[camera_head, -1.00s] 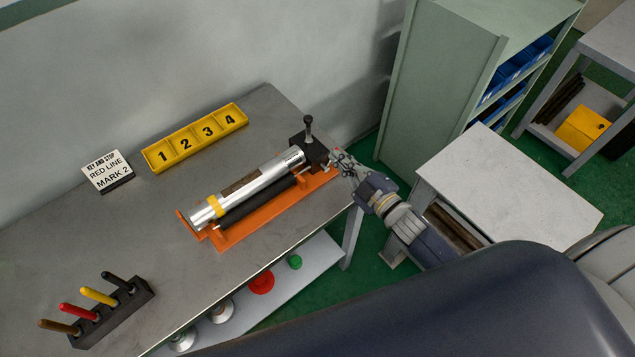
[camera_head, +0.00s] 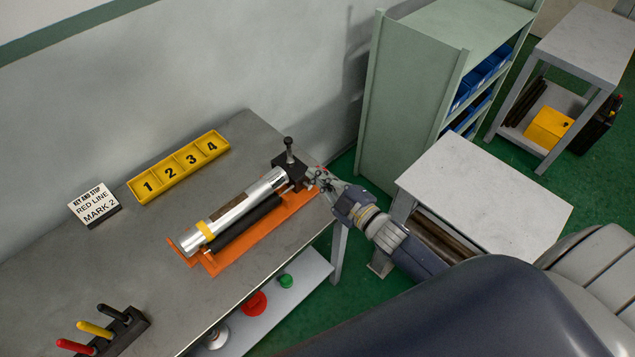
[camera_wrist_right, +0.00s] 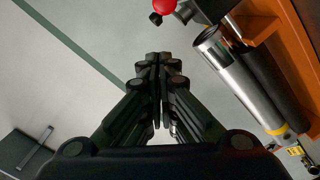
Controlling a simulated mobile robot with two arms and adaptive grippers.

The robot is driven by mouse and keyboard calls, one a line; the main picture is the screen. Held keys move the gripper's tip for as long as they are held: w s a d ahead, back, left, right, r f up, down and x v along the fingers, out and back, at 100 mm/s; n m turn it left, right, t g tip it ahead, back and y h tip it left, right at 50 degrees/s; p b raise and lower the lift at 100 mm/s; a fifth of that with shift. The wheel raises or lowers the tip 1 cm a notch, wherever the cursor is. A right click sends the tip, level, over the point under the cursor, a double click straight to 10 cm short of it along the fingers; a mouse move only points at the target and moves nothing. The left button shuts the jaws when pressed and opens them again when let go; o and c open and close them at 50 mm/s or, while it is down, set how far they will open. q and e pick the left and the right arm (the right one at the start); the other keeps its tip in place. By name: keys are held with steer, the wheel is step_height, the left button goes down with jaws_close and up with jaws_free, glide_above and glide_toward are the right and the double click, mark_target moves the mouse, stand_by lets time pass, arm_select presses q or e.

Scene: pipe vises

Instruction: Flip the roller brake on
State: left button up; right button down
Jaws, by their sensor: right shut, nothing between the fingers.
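The orange roller stand (camera_head: 262,232) lies on the grey workbench. It carries a silver pipe (camera_head: 262,188) with a yellow band, beside a black roller (camera_head: 247,219). A black block (camera_head: 293,172) with an upright black-knobbed lever (camera_head: 289,150) stands at its far right end. My right gripper (camera_head: 316,178) is shut and empty beside that end; I cannot tell from the head view if it touches. In the right wrist view its closed fingertips (camera_wrist_right: 160,62) are apart from a red knob (camera_wrist_right: 163,6) at the top edge. I cannot tell which part is the brake. My left gripper is not visible.
A yellow numbered tray (camera_head: 180,168) and a sign (camera_head: 95,206) stand at the bench's back. A rack of coloured handles (camera_head: 127,330) is at front left. A white-topped table (camera_head: 490,205) stands right.

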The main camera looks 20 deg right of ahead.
arm_select(q)
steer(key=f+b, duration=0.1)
steer(key=b, duration=0.1)
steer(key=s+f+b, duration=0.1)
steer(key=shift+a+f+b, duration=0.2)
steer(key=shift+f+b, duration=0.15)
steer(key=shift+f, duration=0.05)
arm_select(e)
steer(key=v, duration=1)
steer(key=shift+s, duration=0.2)
steer(key=shift+a+r, duration=0.1)
steer(key=shift+a, duration=0.05)
